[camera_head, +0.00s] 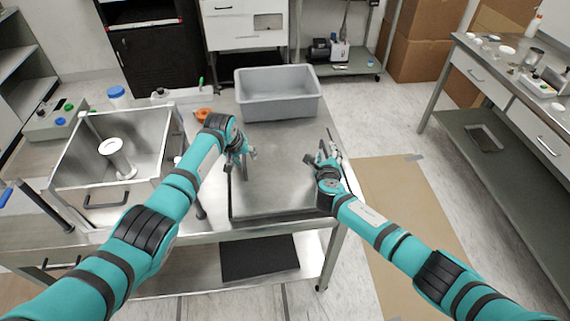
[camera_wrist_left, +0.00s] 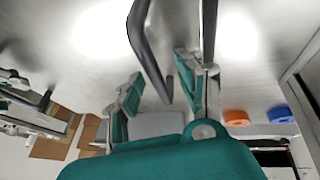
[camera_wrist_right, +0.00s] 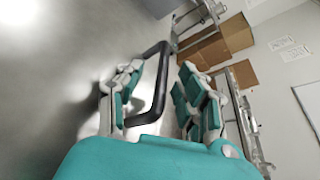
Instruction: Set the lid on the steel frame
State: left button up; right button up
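The lid (camera_head: 275,195) is a flat grey steel panel with dark edges, lying on the right part of the steel table. The steel frame (camera_head: 70,180) is an open box at the left of the table, with a white spool-like part (camera_head: 116,155) inside. My left gripper (camera_head: 240,158) is at the lid's left side, open; in its wrist view a black handle (camera_wrist_left: 150,50) passes between the spread fingers (camera_wrist_left: 160,90). My right gripper (camera_head: 328,158) is at the lid's right side, open, with another black handle (camera_wrist_right: 160,85) between its fingers (camera_wrist_right: 158,90), gaps showing.
A grey bin (camera_head: 278,108) stands behind the lid. A second bench (camera_head: 500,75) stands right, across open floor. My left arm passes between the frame and the lid.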

pick_arm(q)
grip_shut()
pick_arm(e)
grip_shut()
